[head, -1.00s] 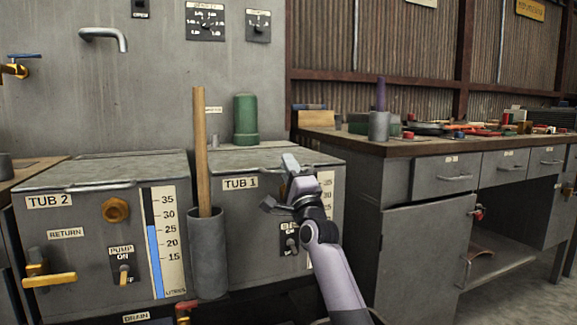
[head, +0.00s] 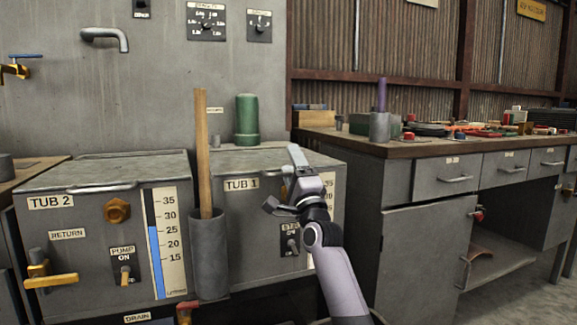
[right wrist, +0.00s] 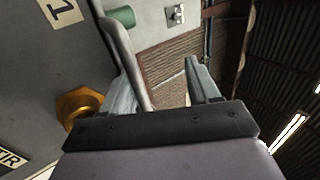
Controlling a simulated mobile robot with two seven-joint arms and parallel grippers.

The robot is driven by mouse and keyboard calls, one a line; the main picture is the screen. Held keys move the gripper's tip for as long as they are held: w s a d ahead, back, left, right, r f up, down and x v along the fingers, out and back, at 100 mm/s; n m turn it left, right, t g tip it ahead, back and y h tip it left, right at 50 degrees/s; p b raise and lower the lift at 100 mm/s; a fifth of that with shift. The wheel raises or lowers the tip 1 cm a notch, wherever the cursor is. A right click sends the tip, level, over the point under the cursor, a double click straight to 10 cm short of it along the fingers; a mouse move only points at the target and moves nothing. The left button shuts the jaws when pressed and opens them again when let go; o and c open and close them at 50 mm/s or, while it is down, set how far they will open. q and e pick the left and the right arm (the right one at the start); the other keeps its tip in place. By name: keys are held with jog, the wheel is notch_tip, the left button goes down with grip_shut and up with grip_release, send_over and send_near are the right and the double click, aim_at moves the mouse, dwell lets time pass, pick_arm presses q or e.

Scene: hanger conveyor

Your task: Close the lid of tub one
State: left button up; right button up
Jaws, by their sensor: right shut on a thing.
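Tub one is the grey tub labelled TUB 1 (head: 236,212), right of tub two. Its grey lid (head: 262,160) looks flat, or nearly flat, across the top; a small gap cannot be ruled out. My right gripper (head: 280,180) is at the lid's front edge, in front of the tub. In the right wrist view a grey bar handle (right wrist: 118,45) runs between the fingers of the right gripper (right wrist: 152,72), close to the left finger. The gripper is shut on this lid handle, which is mostly hidden in the head view. My left gripper is not in view.
A wooden stick stands in a grey holder (head: 208,255) between tub one and tub two (head: 80,225). A green cylinder (head: 246,120) is behind tub one's lid. A workbench (head: 370,148) with tools stands close on the right. A brass knob (right wrist: 77,105) is on tub one's front.

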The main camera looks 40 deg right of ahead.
pick_arm(q)
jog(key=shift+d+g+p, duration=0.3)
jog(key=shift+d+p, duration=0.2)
jog(key=shift+p, duration=0.1)
pick_arm(e)
jog(key=v, duration=0.6)
jog(key=shift+f, duration=0.4)
jog(key=shift+s, duration=0.1)
